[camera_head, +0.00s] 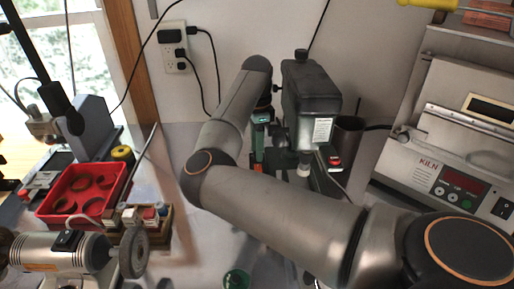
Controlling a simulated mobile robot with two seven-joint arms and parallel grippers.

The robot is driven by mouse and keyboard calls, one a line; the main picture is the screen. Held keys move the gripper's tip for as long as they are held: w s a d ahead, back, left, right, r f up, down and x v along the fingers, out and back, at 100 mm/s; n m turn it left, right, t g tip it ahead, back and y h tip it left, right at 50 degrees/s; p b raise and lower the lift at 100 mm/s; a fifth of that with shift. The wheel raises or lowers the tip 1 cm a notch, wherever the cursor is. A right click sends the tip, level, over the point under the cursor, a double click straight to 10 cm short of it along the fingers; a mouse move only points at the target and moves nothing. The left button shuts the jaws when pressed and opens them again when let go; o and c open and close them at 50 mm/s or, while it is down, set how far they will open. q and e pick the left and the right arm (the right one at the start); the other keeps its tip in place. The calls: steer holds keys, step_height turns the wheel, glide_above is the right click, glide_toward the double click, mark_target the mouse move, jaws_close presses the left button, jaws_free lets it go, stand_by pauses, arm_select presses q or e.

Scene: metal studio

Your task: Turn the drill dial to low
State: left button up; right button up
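The drill is a dark grey bench drill press (311,95) with a white label, standing at the back centre against the wall. I cannot make out its dial or setting; a small control with a red light (335,161) shows low on its right. My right arm comes in from the lower right, bends at the elbow and reaches up to the drill's left side. My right gripper (265,103) is there, small and mostly hidden behind my own wrist; I cannot tell whether it touches the drill or is open. My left gripper is not in view.
A kiln (445,150) stands on the right, a dark cup (347,135) beside the drill. A red tray (82,191), a wooden box of small bottles (140,222) and a bench grinder (65,250) fill the left. A green tool (260,135) stands left of the drill.

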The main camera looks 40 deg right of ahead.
steer(key=shift+f, duration=0.2)
jaws_close()
stand_by(0.4)
